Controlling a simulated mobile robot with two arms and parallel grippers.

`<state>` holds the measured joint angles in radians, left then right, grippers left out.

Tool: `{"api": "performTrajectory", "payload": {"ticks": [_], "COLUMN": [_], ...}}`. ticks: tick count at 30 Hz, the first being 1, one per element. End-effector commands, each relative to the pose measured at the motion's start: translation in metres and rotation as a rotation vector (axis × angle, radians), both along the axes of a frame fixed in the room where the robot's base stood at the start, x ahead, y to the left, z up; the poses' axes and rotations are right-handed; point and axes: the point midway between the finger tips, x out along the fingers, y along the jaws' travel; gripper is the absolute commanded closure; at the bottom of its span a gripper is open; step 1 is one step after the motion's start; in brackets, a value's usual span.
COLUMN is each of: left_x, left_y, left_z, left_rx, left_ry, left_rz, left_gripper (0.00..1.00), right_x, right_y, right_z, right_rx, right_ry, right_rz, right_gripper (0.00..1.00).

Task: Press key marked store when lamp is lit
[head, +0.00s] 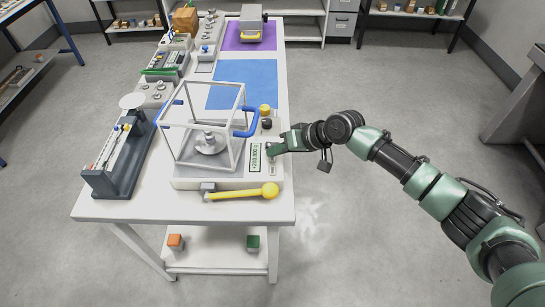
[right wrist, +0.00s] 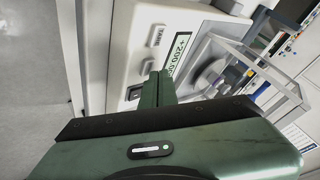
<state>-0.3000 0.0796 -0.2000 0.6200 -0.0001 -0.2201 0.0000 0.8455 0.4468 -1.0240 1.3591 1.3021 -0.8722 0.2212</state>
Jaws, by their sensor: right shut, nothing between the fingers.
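The balance (head: 190,183) stands on the white table, with a clear box-shaped draft shield (head: 203,95) around its pan (head: 209,143). Its display (head: 256,157) is on the right of the base; in the right wrist view the display (right wrist: 178,54) starts with "+200.0". A key (right wrist: 155,35) with small print, too small to read surely, lies beside it. A dark key (right wrist: 134,92) is close to my fingertips. My right gripper (head: 271,149) is shut and empty, over the balance's right edge by the display; its fingers (right wrist: 157,88) hide part of the panel. I cannot make out a lit lamp.
A yellow-handled tool (head: 240,193) lies in front of the balance. Blue handles (head: 247,122) stick out from the shield near my gripper. A grey rack with a small pan (head: 118,185) stands at left. The blue mat (head: 245,82) behind is clear.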

Motion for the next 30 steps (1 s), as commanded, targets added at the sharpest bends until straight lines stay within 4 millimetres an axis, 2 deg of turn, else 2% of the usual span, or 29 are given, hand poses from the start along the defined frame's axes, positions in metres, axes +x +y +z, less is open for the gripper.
{"api": "performTrajectory", "payload": {"ticks": [30], "left_x": [0.0002], "left_y": [0.0001], "left_z": [-0.0041], "left_rx": [0.000], "left_ry": [0.000], "left_rz": [0.000], "left_gripper": [0.63], "right_x": [-0.0003], "right_y": [0.0001], "right_z": [-0.0082], "right_rx": [0.000], "right_ry": [0.001], "right_rz": [0.001], "right_gripper": [1.00]}}
